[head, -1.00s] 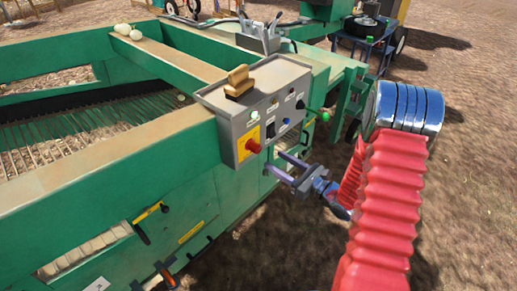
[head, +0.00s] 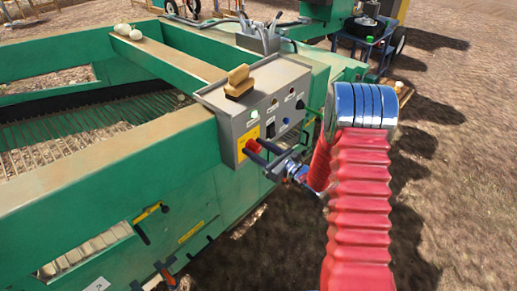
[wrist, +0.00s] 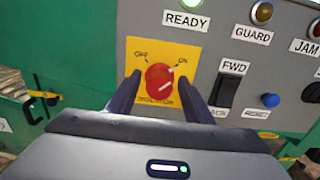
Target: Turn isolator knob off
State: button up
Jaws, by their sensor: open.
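The red isolator knob (wrist: 159,80) sits on a yellow plate (wrist: 181,53) marked OFF at the left, ON at the right and ISOLATOR below. The knob's pale line slants up to the right, toward ON. My gripper (wrist: 159,88) is open, one finger at the left of the knob and one at the right, with small gaps in the wrist view. Whether the fingertips reach past the knob's face cannot be told. In the head view the knob (head: 252,146) shows on the front of the grey control box (head: 225,110), with my gripper's fingers close in front.
A wooden-handled brush (head: 239,82) lies on the box. The green machine frame (head: 185,150) stands around and below the box.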

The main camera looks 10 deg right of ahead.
jog(key=c, duration=1)
jog(key=shift+d, duration=0.2)
jog(key=shift+c, duration=0.2)
